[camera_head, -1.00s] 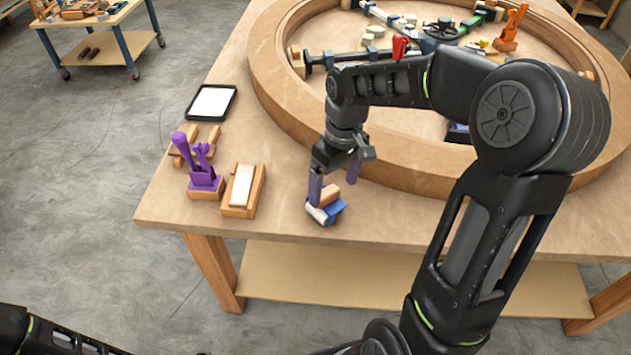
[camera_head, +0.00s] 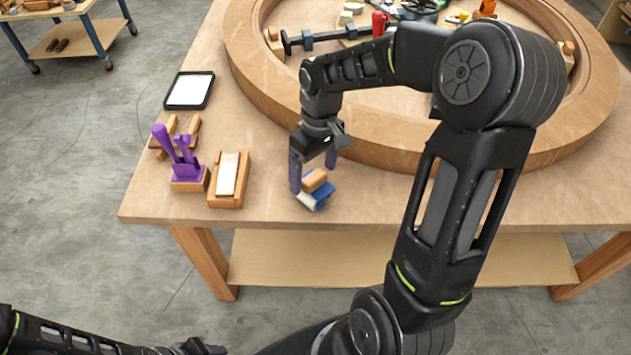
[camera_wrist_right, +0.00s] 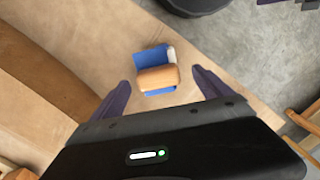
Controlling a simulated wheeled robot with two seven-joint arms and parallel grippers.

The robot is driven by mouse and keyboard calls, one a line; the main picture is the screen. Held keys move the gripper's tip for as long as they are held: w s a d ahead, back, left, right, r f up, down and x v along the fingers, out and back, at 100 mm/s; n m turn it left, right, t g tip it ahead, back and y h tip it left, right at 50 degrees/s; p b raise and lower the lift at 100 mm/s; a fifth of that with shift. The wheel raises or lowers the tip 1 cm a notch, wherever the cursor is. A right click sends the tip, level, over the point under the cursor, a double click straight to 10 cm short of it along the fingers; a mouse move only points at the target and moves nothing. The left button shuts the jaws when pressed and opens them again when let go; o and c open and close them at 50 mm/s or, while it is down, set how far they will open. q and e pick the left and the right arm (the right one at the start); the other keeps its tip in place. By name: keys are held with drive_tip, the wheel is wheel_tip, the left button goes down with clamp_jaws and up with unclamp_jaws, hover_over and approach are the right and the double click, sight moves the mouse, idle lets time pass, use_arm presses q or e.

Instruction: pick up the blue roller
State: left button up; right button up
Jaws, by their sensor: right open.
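The blue roller (camera_head: 323,191) lies on the table near its front edge, with a wooden block-like part (camera_head: 313,180) on top and a pale end. In the right wrist view the blue roller (camera_wrist_right: 149,58) lies between and ahead of the fingers, with its wooden part (camera_wrist_right: 157,78) toward me. My right gripper (camera_head: 313,176) is open above and around it, the fingers apart from it at both sides; the wrist view also shows the open gripper (camera_wrist_right: 160,80). My left gripper (camera_head: 198,347) shows only partly at the bottom edge, its jaws unclear.
A wooden block with a white top (camera_head: 228,174) and a purple tool in a holder (camera_head: 184,170) stand left of the roller. A black-framed white tablet (camera_head: 189,90) lies behind them. A large curved wooden ring (camera_head: 400,140) stands behind and to the right. The table's front edge is close.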

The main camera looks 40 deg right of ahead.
sight(314, 187)
drive_tip(key=shift+a+f+p, duration=0.15)
drive_tip(key=shift+f+p, duration=0.35)
drive_tip(key=shift+f, duration=2.1)
drive_tip(key=shift+s, duration=0.1)
drive_tip(key=c, duration=1.8)
wheel_tip(314, 187, up, 10)
drive_tip(key=shift+r+b, duration=0.1)
drive_tip(key=shift+b, duration=0.35)
